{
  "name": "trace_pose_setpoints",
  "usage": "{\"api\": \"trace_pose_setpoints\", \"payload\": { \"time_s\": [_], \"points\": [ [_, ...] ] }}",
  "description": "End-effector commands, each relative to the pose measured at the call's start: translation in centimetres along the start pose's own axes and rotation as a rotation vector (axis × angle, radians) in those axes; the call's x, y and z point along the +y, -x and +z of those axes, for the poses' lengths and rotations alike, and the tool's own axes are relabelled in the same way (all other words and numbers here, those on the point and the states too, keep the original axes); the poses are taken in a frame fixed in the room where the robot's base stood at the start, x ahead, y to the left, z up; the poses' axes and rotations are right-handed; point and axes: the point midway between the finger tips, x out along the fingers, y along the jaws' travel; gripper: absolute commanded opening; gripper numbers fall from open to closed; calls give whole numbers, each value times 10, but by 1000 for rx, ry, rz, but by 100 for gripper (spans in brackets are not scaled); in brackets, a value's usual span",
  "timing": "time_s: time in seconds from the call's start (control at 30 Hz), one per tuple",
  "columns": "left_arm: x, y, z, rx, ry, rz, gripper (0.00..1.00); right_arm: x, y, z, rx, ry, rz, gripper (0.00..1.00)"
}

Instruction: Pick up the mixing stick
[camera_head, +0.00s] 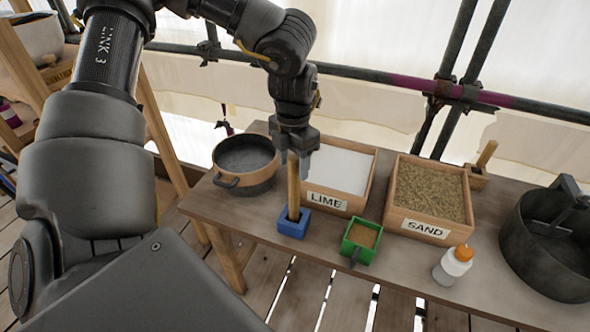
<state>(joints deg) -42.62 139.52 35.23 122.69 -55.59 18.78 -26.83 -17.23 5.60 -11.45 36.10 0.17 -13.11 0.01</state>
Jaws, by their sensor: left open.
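The mixing stick (293,190) is a plain wooden stick standing upright in a small blue holder (294,222) near the front edge of the workbench. My left gripper (294,161) is open, pointing down over the top of the stick. In the picture, its fingers lie on either side of the stick's upper end; whether they touch it I cannot tell. My right gripper is not in view.
A round pot (246,163) stands left of the holder. Behind and right are the lime box (326,203) and sand box (426,229). A green scoop (361,243), an orange-capped bottle (452,266) and a dark bucket (545,255) stand farther right on the workbench (400,276).

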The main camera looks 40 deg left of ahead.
Motion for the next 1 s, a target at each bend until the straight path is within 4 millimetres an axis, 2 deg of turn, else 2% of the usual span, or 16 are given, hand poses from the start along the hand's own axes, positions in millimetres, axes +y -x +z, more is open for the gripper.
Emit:
{"api": "trace_pose_setpoints", "payload": {
  "time_s": [0.03, 0.17, 0.47, 0.87, 1.0],
  "points": [
    [-1, -11, 1, 3, 0, -1, 52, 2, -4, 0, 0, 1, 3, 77],
    [0, -25, 1, 1, 0, -1, 52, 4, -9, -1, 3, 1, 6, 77],
    [0, -27, 1, -2, 0, 0, 52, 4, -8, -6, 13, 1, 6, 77],
    [0, -27, 1, -1, 0, 0, 0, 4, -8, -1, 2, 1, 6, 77],
    [0, -27, 2, -2, 0, 0, 0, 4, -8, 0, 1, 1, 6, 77]
  ]
}}
